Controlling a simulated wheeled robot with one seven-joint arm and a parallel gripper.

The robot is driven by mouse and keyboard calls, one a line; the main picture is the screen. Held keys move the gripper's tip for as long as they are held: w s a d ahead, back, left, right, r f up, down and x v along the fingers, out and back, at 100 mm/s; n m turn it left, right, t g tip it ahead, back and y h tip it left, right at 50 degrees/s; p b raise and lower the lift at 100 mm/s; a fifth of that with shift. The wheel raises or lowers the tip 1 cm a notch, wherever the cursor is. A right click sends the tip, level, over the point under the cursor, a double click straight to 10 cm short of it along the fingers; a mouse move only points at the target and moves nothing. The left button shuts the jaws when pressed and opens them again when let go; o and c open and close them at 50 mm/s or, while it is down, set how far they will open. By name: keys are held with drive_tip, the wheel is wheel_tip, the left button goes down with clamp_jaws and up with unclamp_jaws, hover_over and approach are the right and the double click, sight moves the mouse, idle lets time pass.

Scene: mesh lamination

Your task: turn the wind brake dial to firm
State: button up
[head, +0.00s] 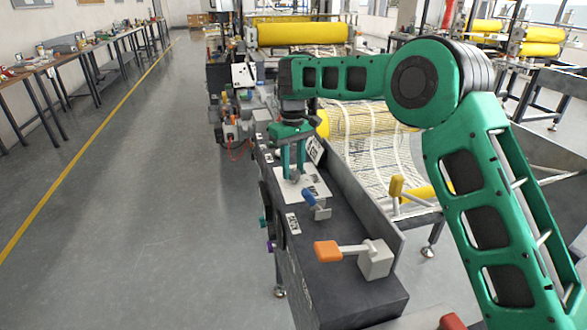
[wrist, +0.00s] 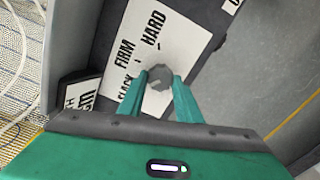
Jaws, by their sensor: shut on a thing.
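The wind brake dial (wrist: 159,76) is a grey, faceted round knob on a white label plate (wrist: 165,28). The plate reads SLACK, FIRM and HARD beside the knob, with tick marks. My green gripper (wrist: 158,86) is shut on the dial, one finger on each side of it. I cannot tell which word the dial points to. In the head view my gripper (head: 293,172) reaches straight down to the white plate (head: 312,186) on the dark bench, and the fingers hide the dial.
A blue-handled lever (head: 311,199) stands just in front of the plate. An orange-handled lever (head: 328,250) is on the near end of the bench. A tilted label sign (head: 315,149) is behind my gripper. Mesh and yellow rollers (head: 300,33) lie beyond. The floor at left is clear.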

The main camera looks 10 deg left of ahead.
sight(294, 170)
drive_tip(key=m, duration=0.6)
drive_tip(key=shift+w+d, duration=0.15)
drive_tip(key=shift+r+m, duration=0.1)
drive_tip(key=shift+m, duration=2.2)
drive_tip(key=o, duration=1)
drive_tip(key=shift+o, duration=0.2)
wheel_tip(294, 170, up, 11)
